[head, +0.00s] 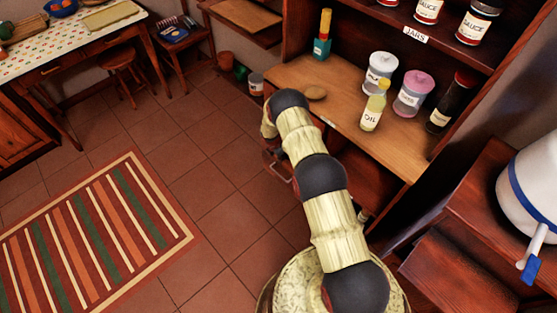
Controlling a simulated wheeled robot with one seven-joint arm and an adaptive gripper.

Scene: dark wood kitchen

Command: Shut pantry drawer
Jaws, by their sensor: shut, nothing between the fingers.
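The pantry is the wooden cabinet at the right, with a pale wood counter (310,76) and shelves of jars above it. Under the counter's front edge, to the right of my arm, a dark reddish wood section (372,185) shows. I cannot tell which part of it is the pantry drawer, or how far out it stands, because my arm covers much of the front. My gripper (276,163) is low at the left of my arm, beside the pantry front and over the floor tiles. It is shut and empty, partly hidden by the arm. Contact with the pantry cannot be told.
On the counter stand an oil bottle (373,108), lidded jars (413,95) and a dark bottle (440,115). A white container (532,190) stands on wooden furniture at the right. Tiled floor and a striped rug (95,235) lie clear at the left. A stool (121,60) is farther back.

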